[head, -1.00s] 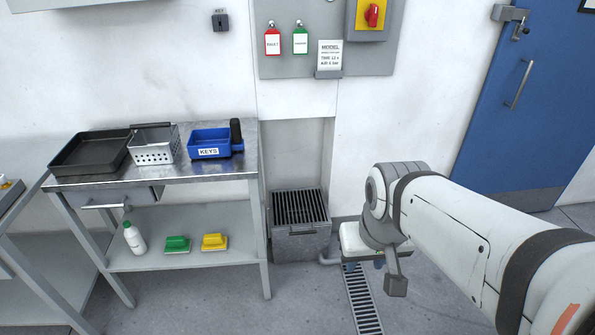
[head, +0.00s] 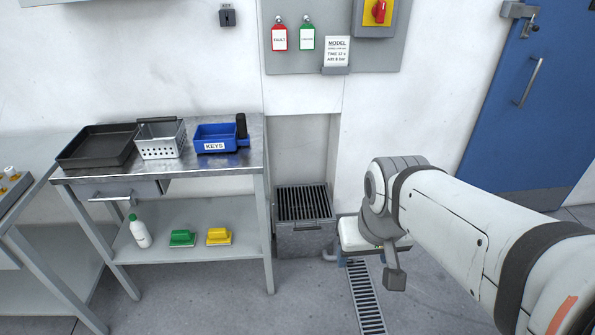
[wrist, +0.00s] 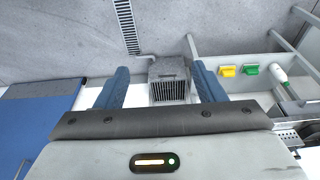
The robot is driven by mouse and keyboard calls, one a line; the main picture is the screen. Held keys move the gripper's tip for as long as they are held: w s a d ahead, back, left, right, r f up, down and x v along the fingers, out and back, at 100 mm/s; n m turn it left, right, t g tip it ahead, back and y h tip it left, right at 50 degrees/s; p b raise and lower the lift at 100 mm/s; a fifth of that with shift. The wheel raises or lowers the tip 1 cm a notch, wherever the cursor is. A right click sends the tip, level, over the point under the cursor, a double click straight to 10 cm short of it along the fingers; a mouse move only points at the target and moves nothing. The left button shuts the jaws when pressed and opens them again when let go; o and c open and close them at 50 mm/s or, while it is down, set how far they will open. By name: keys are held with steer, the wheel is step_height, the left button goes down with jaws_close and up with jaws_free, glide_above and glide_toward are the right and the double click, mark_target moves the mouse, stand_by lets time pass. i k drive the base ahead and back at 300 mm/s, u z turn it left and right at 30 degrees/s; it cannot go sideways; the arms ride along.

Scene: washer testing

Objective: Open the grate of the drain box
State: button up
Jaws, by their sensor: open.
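The drain box (head: 304,241) is a grey metal box on the floor in a wall recess. Its dark slatted grate (head: 302,203) lies closed on top, and a small handle shows at its front edge. In the wrist view the box (wrist: 168,68) and its grate (wrist: 168,92) appear between the two blue fingers, some distance beyond them. My gripper (wrist: 160,67) is open and empty, apart from the box. In the head view it is mostly hidden behind my wrist, to the right of the box.
A metal table (head: 190,170) stands left of the box, holding a black tray (head: 97,147), a perforated basket (head: 160,139) and a blue keys bin (head: 215,138). A floor drain channel (head: 367,300) and a pipe lie right of the box. A blue door (head: 520,110) is at the right.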

mark_target(322, 219)
steer(key=i, duration=1)
steer(key=u, duration=0.55)
